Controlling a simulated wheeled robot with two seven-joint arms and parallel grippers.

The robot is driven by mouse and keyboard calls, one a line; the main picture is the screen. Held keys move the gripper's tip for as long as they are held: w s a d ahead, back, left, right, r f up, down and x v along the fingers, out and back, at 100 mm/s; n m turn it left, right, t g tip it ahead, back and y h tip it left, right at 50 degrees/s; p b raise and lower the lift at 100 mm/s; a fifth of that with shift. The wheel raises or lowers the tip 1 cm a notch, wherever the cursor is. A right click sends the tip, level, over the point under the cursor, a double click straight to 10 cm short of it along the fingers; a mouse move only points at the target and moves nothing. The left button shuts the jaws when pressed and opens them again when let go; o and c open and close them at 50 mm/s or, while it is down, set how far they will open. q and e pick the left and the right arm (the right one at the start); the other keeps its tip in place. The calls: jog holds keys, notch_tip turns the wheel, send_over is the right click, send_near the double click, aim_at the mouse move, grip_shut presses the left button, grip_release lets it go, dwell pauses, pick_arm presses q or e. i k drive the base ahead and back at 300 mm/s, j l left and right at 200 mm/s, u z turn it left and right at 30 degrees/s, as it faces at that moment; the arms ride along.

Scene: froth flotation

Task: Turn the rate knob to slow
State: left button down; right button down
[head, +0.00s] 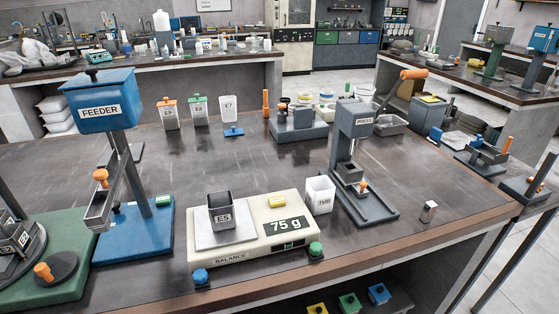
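No knob in the head view carries a readable "rate" label, so I cannot tell which is the rate knob. The blue feeder (103,96) stands at the left on a blue base, with a grey sloping chute (102,208) below its hopper. An orange knob (100,176) sits at the upper end of this chute. Another orange knob (43,271) sits on a dark round disc on the green-based device (66,289) at the lower left, partly cut off by the frame. I see no slow mark. Neither of my grippers is in view.
A balance (205,262) reading 75 g holds a grey E5 container (221,211). A white TUB (320,194) stands between it and the blue-grey press (355,121). Labelled containers (200,111) stand behind. The bench (265,165) is clear in the middle.

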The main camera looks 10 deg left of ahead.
aim_at(116, 205)
jog(key=u, duration=1.4)
jog(key=k+j, duration=0.15)
jog(key=j+u, duration=0.05)
